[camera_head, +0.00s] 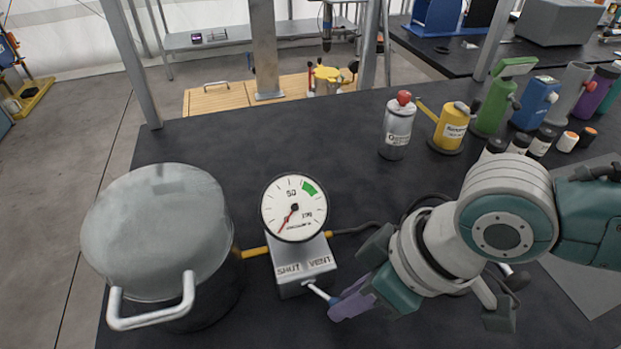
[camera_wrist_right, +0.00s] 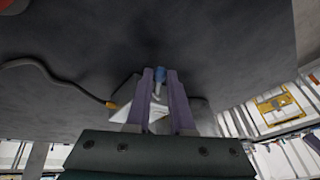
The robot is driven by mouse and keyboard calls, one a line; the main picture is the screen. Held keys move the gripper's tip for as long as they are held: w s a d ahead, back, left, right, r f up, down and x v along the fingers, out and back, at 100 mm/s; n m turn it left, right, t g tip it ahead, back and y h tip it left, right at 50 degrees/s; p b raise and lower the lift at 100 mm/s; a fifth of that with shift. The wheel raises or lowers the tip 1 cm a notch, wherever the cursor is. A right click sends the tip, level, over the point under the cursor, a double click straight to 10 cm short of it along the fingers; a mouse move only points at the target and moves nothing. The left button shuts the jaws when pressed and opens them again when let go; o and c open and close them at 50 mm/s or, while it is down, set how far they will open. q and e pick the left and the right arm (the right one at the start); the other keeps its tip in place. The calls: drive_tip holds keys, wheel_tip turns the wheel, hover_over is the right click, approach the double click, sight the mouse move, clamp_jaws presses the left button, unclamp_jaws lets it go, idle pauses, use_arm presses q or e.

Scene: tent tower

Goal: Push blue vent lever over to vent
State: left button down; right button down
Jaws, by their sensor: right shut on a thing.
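A grey vent box (camera_head: 303,264) with a round dial gauge (camera_head: 294,208) on top stands on the black table. Its face reads SHUT at left and VENT at right. The gauge's red needle points to the lower left. The vent lever (camera_head: 318,291) is a pale rod leaning from the box's front toward the lower right, on the VENT side, with a blue tip. My right gripper (camera_head: 346,303) has its purple fingers shut on that tip. In the right wrist view the blue tip (camera_wrist_right: 159,74) shows between the fingers. My left gripper is not in view.
A large metal pot (camera_head: 160,235) with a handle stands left of the box. Yellow fittings and a dark hose (camera_head: 356,229) join the box. Several bottles and canisters, such as a yellow one (camera_head: 451,128), stand at the back right. The table behind the gauge is clear.

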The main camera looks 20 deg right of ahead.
drive_tip(key=c, duration=0.8)
unclamp_jaws()
drive_tip(key=p+v, duration=0.2)
drive_tip(key=v, duration=0.8)
drive_tip(key=shift+a, duration=0.1)
